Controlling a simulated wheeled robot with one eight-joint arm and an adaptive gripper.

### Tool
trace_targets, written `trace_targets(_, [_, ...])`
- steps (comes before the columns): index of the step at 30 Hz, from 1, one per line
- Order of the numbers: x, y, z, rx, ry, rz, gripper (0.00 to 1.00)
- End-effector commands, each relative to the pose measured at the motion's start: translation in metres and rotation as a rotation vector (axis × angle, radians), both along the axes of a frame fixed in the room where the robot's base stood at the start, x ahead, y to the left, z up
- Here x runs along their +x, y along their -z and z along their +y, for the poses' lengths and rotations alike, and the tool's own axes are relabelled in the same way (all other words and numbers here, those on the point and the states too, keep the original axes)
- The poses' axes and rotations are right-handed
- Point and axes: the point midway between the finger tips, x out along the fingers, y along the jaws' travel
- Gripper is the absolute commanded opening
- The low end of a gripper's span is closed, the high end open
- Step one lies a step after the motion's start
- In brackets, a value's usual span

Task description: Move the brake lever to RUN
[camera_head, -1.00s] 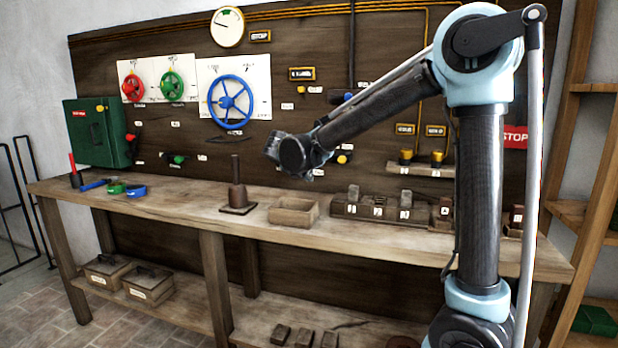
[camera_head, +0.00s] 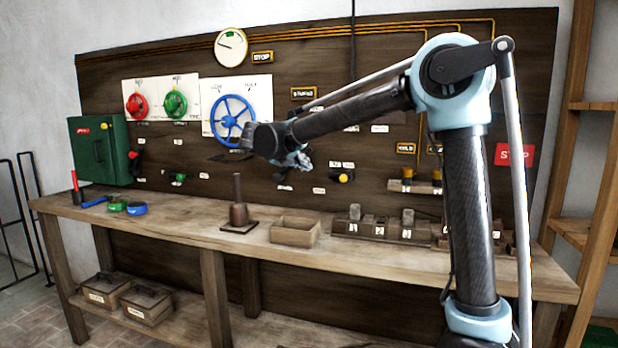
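No label that I can read names the brake lever. Lever-like handles on the wooden board are a red-and-black one (camera_head: 135,158) beside the green cabinet, a green-tipped one (camera_head: 177,178) and a yellow-tipped one (camera_head: 343,178) right of the middle. My gripper (camera_head: 297,160) is in front of the board, just right of the blue handwheel and left of the yellow-tipped handle in the picture. It appears apart from all of these. Its fingers are small and partly hidden by the wrist, so I cannot tell whether they are open. The board behind my arm is partly hidden.
The blue handwheel (camera_head: 231,120) and the green cabinet (camera_head: 98,150) are on the left. The workbench (camera_head: 180,222) carries a spindle block (camera_head: 239,215), an open wooden box (camera_head: 295,231) and a row of blocks (camera_head: 380,228). A wooden shelf rack (camera_head: 580,180) stands at right.

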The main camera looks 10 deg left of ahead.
Motion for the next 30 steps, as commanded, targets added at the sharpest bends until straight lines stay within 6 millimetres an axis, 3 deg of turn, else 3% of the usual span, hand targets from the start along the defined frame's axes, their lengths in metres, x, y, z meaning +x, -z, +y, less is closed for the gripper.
trace_targets(13, [0.003,-0.044,0.039,0.002,0.0,-0.001,0.0])
trace_targets(30, [0.006,-0.061,0.064,0.003,-0.006,-0.006,0.0])
